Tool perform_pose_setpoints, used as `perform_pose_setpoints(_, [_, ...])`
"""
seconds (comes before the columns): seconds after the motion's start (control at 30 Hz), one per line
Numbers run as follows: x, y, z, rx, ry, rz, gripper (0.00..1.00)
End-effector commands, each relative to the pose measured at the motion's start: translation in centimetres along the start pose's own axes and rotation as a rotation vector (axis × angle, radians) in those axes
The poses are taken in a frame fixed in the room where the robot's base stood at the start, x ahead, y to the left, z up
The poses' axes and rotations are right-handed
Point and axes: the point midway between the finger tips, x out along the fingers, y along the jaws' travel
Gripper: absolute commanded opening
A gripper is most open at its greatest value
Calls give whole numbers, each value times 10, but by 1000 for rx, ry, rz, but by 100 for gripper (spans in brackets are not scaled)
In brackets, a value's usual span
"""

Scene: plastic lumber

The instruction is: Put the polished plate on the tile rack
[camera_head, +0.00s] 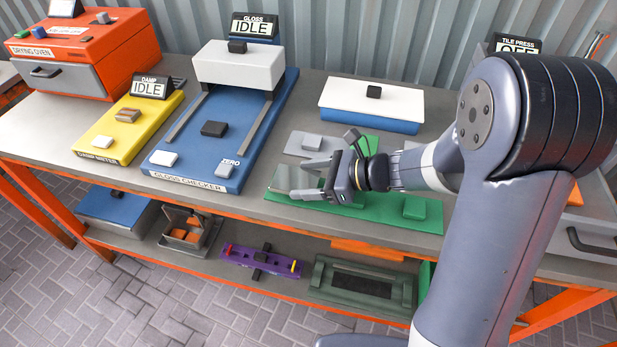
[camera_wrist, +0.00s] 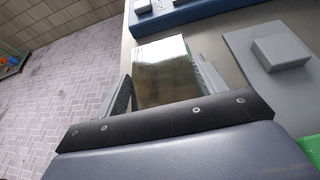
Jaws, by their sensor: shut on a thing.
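The polished plate (camera_head: 289,179) is a thin, shiny, mirror-like square. My gripper (camera_head: 309,180) is shut on it over the front part of the bench. In the wrist view the plate (camera_wrist: 166,72) sticks out between the two fingers and reflects a pale, brownish glare. A green base (camera_head: 385,212) with a green block on it lies under and to the right of my gripper. No label marks the tile rack, so I cannot tell whether this base is it. My gripper and arm hide part of the base.
A grey plate with a grey block (camera_head: 312,142) lies just behind my gripper. The blue gloss checker (camera_head: 187,175), reading IDLE, stands to the left. A white-and-blue box (camera_head: 372,105) stands behind. A dark green frame (camera_head: 362,284) and purple fixture (camera_head: 262,262) lie on the lower shelf.

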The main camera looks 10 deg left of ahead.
Motion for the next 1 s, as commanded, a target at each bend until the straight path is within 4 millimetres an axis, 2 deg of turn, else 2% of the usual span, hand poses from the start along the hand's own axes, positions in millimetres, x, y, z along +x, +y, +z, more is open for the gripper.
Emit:
perform_pose_setpoints(0.17, [2, 0, -5, 0, -1, 0, 38])
perform_pose_setpoints(0.2, [1, 0, -4, 0, 0, 0, 71])
perform_pose_setpoints(0.43, [1, 0, -3, 0, 0, 0, 90])
perform_pose_setpoints(0.77, [-1, 0, 2, 0, 0, 0, 90])
perform_pose_setpoints(0.87, [-12, -1, 1, 0, 0, -5, 90])
perform_pose_setpoints(1.0, [-39, -2, 1, 0, 0, -8, 90])
